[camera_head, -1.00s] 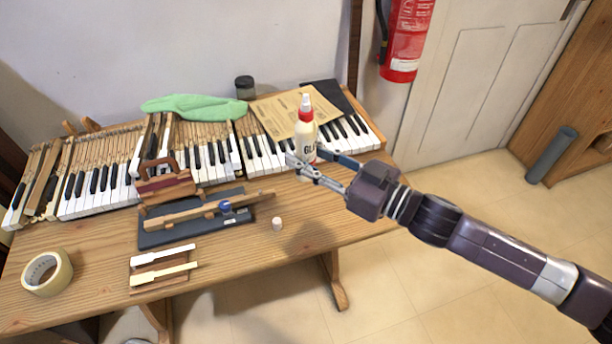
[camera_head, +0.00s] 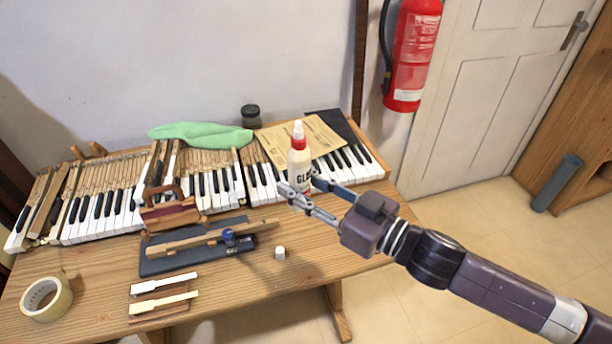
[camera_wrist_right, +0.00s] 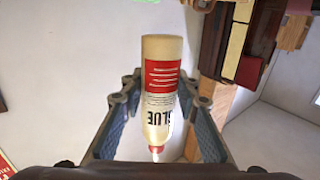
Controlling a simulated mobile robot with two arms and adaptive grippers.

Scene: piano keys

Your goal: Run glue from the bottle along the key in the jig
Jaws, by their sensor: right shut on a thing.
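The glue bottle (camera_head: 299,167), cream with a red collar and white tip, is upright in front of the keyboard's right part. My right gripper (camera_head: 301,185) is shut on its body. The right wrist view shows the bottle (camera_wrist_right: 160,90) between the two fingers, its tip toward the bottom of the picture. The wooden key (camera_head: 190,242) lies across the dark jig (camera_head: 165,263), left of the bottle. A blue knob (camera_head: 229,236) shows on the jig. My left gripper is not in view.
A small pale cap (camera_head: 280,253) stands on the table (camera_head: 235,285) right of the jig. Two pale-topped pieces (camera_head: 163,297) lie in front, with a tape roll (camera_head: 45,298) at left. A wooden-handled block (camera_head: 168,213) stands behind the jig, before the keyboard (camera_head: 100,210).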

